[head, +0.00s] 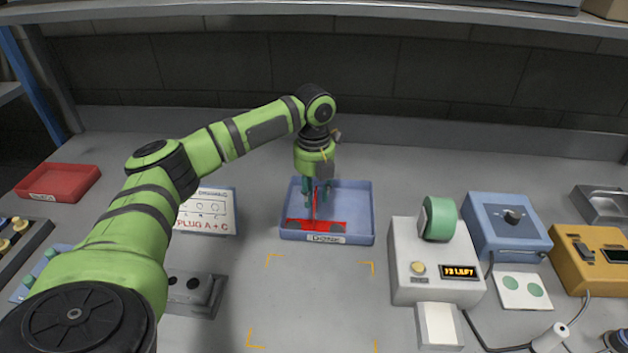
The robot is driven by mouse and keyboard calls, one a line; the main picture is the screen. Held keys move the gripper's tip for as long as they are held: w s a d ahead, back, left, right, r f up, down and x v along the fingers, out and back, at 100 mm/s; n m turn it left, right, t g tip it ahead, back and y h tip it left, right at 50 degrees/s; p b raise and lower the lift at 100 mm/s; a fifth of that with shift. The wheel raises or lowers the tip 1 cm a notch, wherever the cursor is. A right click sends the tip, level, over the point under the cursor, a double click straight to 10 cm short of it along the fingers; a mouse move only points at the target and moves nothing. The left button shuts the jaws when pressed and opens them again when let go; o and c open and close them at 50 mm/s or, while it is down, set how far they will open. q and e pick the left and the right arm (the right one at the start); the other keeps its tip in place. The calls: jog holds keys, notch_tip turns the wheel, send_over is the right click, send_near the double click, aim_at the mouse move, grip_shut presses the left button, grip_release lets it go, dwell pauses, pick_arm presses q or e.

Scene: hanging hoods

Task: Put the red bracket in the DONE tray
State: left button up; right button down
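The red bracket (300,224) is inside the blue tray (358,211). Its flat part looks to lie on the tray floor near the front wall, and a narrow red part stands up from it. My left gripper (318,198) points down into the tray from above. Its two fingers are on either side of the bracket's upright part. Whether they touch or grip it cannot be told. My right gripper is not in view.
A white-grey device (405,262) with a green roll and a lit display stands right of the tray, with a blue box (488,227) and a yellow box (578,252) beyond. A red tray (60,182) is far left. Bench with yellow corner marks (312,300) is clear.

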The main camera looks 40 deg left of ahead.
pick_arm(q)
notch_tip(320, 180, up, 5)
jog(key=shift+r+b, duration=0.1)
jog(key=shift+b, duration=0.2)
dwell(0.4)
